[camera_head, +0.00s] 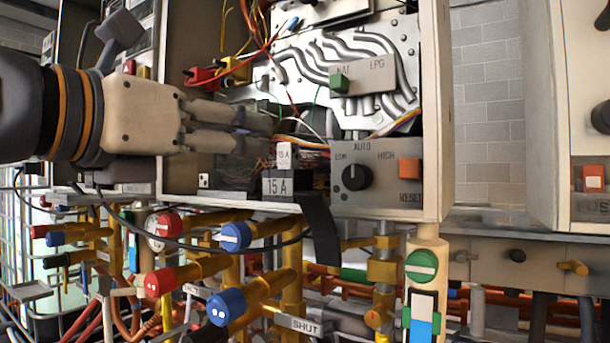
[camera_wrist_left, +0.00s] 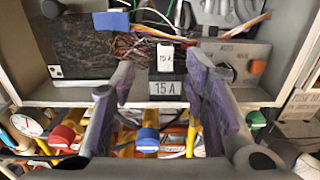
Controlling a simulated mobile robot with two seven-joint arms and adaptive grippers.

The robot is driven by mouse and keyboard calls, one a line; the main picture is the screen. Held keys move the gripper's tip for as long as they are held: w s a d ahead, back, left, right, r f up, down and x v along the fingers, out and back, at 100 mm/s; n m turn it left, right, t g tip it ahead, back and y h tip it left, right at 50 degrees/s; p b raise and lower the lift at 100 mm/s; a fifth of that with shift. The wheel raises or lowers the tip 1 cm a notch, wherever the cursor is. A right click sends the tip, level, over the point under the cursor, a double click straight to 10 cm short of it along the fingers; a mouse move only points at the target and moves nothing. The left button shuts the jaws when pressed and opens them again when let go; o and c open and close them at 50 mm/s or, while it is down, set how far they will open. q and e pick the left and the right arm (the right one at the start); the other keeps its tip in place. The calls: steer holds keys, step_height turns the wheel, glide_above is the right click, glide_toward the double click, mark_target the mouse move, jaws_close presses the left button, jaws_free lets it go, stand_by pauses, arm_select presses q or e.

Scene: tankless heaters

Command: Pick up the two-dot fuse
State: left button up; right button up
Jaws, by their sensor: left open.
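A small white fuse marked 15 A (camera_head: 284,154) stands upright at the front of the open heater box, just behind a black block marked 15 A (camera_head: 277,187). In the left wrist view the same white fuse (camera_wrist_left: 165,57) shows ahead, with the block (camera_wrist_left: 167,90) below it. I cannot make out dots on it. My left gripper (camera_head: 252,130) reaches in from the left, its fingertips just above and left of the fuse. In the wrist view its fingers (camera_wrist_left: 162,78) are apart and empty, on either side of the fuse and block. My right gripper is not in view.
A grey panel with a black knob (camera_head: 356,177) and orange reset button (camera_head: 410,169) is right of the fuse. Loose wires (camera_wrist_left: 146,48) lie behind it. A small white tag (camera_wrist_left: 55,71) is at the left. Brass valves with red and blue caps (camera_head: 226,306) crowd below.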

mark_target(284, 145)
arm_select(q)
steer(key=x, duration=1)
steer(key=shift+d+f, duration=0.1)
steer(key=shift+d, duration=0.45)
steer(key=shift+a, duration=0.1)
jaws_close()
